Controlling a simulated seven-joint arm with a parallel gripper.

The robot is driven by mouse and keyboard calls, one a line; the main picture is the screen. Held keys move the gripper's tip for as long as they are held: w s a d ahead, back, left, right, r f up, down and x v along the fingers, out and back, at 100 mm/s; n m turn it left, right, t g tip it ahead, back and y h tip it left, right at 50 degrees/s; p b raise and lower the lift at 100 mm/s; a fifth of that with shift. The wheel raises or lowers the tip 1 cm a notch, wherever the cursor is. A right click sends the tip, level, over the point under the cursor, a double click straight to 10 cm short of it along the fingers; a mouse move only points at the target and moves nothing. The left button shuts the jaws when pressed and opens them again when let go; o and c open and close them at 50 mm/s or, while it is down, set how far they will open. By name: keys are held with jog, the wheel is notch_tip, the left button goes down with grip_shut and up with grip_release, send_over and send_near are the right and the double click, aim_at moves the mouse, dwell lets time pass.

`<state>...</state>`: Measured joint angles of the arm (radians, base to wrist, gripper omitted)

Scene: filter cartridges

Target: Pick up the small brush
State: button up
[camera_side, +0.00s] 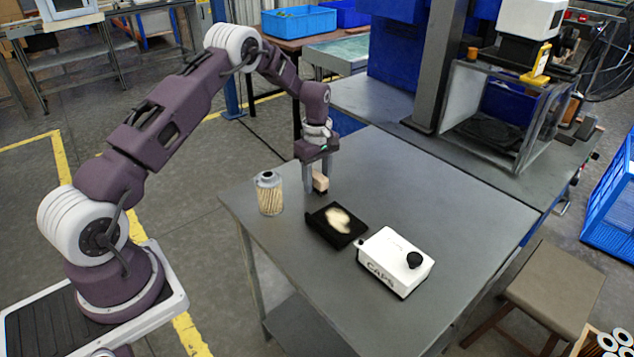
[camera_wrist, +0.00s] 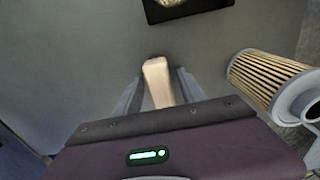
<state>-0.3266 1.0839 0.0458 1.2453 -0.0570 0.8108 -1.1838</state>
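The small brush (camera_side: 320,183) shows as a short, pale wooden block at the back left of the grey table. In the wrist view the brush (camera_wrist: 157,82) has a darker end at the top, whose details I cannot make out. My gripper (camera_side: 319,179) points down over it, one finger on each side. In the wrist view my gripper (camera_wrist: 161,80) looks open, with narrow gaps between the fingers and the brush. Whether either fingertip touches it is hard to tell. The brush appears to rest on the table.
A pleated filter cartridge (camera_side: 269,194) stands left of my gripper; it is at the right in the wrist view (camera_wrist: 268,80). A black tray (camera_side: 316,229) with pale powder lies in front, beside a white CAPS box (camera_side: 397,259). The table (camera_side: 440,205) is clear to the right.

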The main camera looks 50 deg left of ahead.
aim_at(317, 174)
grip_shut()
jog(key=shift+r, duration=0.15)
notch_tip(317, 174, up, 10)
jog(key=shift+f, duration=0.1)
